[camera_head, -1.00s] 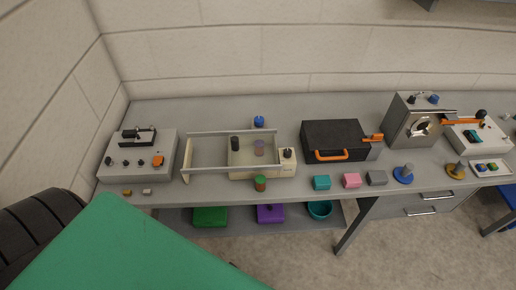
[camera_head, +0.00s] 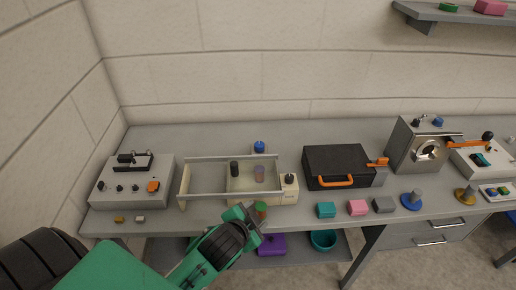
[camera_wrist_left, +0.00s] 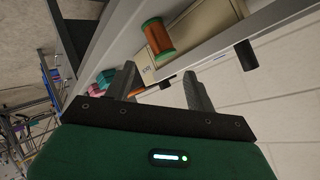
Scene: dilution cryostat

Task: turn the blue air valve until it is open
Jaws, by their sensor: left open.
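A blue knob (camera_head: 438,122) stands on top of the grey box with a round front port (camera_head: 428,149), at the right of the bench. Another blue knob (camera_head: 259,146) stands behind the cream framed unit. I cannot tell from the pictures which is the air valve, or whether either is open. My left gripper (camera_head: 256,217) is at the bench's front edge, by the orange and green spool (camera_head: 261,208), well left of the grey box. In the left wrist view its fingers (camera_wrist_left: 160,90) are apart and empty, with the spool (camera_wrist_left: 158,40) beyond them. My right gripper is not in view.
The cream framed unit (camera_head: 232,159), a black case with an orange handle (camera_head: 337,165) and several small blocks lie along the bench. A flat disc with a blue base (camera_head: 412,201) stands before the grey box. A wall shelf (camera_head: 450,13) hangs at upper right.

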